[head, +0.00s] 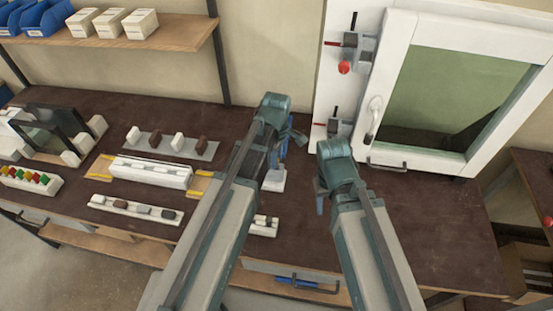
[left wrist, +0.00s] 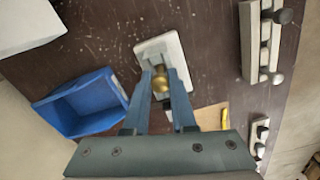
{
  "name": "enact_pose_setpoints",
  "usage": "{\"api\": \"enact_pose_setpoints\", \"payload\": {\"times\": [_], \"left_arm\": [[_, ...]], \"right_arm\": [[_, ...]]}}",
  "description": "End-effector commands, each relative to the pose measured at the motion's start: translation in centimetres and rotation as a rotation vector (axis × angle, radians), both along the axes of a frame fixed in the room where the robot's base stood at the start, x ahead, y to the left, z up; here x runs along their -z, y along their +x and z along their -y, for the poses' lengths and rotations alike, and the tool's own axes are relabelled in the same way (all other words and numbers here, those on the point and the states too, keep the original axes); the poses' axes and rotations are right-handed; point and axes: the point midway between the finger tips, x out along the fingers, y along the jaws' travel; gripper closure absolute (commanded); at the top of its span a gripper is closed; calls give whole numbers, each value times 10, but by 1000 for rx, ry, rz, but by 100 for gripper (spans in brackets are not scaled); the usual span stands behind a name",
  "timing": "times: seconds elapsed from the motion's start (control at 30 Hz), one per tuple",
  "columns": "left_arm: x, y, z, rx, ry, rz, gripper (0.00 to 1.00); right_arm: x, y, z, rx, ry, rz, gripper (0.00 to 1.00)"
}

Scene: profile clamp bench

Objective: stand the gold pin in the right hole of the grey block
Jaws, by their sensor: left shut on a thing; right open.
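My left gripper (head: 290,146) is shut on the gold pin; in the left wrist view its rounded gold head (left wrist: 160,84) shows between the two blue fingertips. A light grey block (left wrist: 172,50) lies just beyond the fingertips, and part of it is hidden by them. In the head view the light block (head: 274,181) stands on the bench under the left gripper. Its holes cannot be made out, and I cannot tell whether the pin touches it. My right gripper (head: 319,191) is open and empty, to the right of the block.
A blue bin (left wrist: 78,108) sits beside the left gripper in the wrist view. Racks with knobs and a white profile (head: 150,171) lie to the left. A white framed window (head: 400,90) with red-knobbed clamps stands behind. The bench at right is clear.

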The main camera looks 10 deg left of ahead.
Motion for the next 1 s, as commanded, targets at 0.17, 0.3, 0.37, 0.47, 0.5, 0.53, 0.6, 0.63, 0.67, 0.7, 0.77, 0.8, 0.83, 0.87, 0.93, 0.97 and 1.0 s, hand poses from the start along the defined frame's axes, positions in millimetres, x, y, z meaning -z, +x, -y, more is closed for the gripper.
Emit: {"api": "enact_pose_setpoints", "payload": {"times": [0.17,0.3,0.37,0.47,0.5,0.53,0.6,0.63,0.67,0.7,0.77,0.8,0.83,0.87,0.93,0.97,1.0], "left_arm": [[7,0,0,0,0,0,100],[9,0,0,0,0,0,100],[8,0,0,0,0,0,100],[8,0,0,0,0,0,72],[8,0,0,0,0,0,65],[8,0,0,0,0,0,60],[8,0,0,0,0,0,47],[8,0,0,0,0,0,42],[8,0,0,0,0,0,41],[8,0,0,0,0,0,41],[8,0,0,0,0,0,41],[8,0,0,0,0,0,41],[8,0,0,0,0,0,41],[8,0,0,0,0,0,41],[8,0,0,0,0,0,41],[8,0,0,0,0,0,41],[8,0,0,0,0,0,41]], "right_arm": [[7,0,0,0,0,0,50],[9,0,0,0,0,0,50],[8,0,0,0,0,0,50],[8,0,0,0,0,0,50],[8,0,0,0,0,0,50],[8,0,0,0,0,0,50],[8,0,0,0,0,0,50],[8,0,0,0,0,0,50],[8,0,0,0,0,0,50],[8,0,0,0,0,0,50],[8,0,0,0,0,0,50],[8,0,0,0,0,0,50],[8,0,0,0,0,0,50],[8,0,0,0,0,0,50],[8,0,0,0,0,0,50],[8,0,0,0,0,0,50],[8,0,0,0,0,0,50]]}}
